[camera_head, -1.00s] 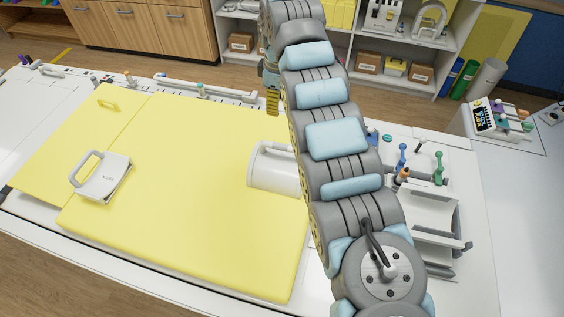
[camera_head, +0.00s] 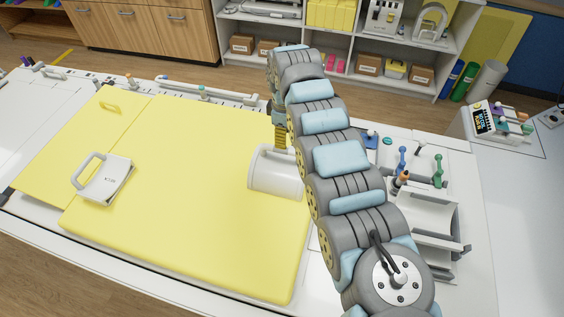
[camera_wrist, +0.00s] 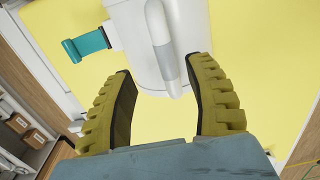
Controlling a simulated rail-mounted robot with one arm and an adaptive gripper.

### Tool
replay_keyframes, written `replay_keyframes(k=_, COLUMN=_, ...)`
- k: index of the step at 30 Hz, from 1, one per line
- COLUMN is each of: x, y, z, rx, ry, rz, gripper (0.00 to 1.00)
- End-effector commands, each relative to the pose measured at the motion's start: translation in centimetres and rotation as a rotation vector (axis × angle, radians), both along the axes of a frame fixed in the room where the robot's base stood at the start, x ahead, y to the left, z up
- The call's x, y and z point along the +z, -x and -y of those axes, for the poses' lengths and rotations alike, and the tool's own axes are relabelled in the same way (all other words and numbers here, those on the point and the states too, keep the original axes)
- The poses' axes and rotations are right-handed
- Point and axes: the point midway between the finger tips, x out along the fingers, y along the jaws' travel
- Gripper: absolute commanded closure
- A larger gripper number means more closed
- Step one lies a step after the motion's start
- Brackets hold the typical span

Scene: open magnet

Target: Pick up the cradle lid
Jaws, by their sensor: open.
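A white rounded shell with a bar handle, which I take for the cradle lid (camera_head: 272,172), lies at the right part of the yellow pad in the head view, partly hidden by my arm. In the wrist view the lid (camera_wrist: 135,35) is at the top, and its white and grey handle (camera_wrist: 162,45) points in between the fingertips. My gripper (camera_wrist: 160,68) is open and empty, its yellow ridged fingers either side of the handle's end. In the head view only part of my gripper (camera_head: 279,132) shows, just above and behind the lid; contact cannot be told.
Another white piece with a handle (camera_head: 103,178) lies on the left of the yellow pad (camera_head: 190,220). A white curved cradle (camera_head: 428,212) and several coloured pegs stand right of my arm. A teal peg (camera_wrist: 85,45) shows left of the lid in the wrist view.

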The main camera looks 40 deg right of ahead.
Motion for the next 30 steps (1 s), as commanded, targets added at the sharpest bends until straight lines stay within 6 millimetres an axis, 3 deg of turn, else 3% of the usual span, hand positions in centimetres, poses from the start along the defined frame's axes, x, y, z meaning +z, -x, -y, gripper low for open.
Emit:
replay_keyframes(k=8, x=-1.6, y=-0.1, z=-0.3, rx=0.001, ry=0.0, rz=0.002, gripper=0.46)
replay_keyframes(k=18, x=-5.7, y=-0.3, z=-1.0, rx=0.001, ry=0.002, rz=0.003, gripper=0.46)
replay_keyframes(k=26, x=-5.9, y=-0.2, z=-0.9, rx=0.001, ry=0.002, rz=0.004, gripper=0.46)
replay_keyframes(k=30, x=-6.0, y=-0.2, z=-0.9, rx=0.001, ry=0.002, rz=0.003, gripper=0.86)
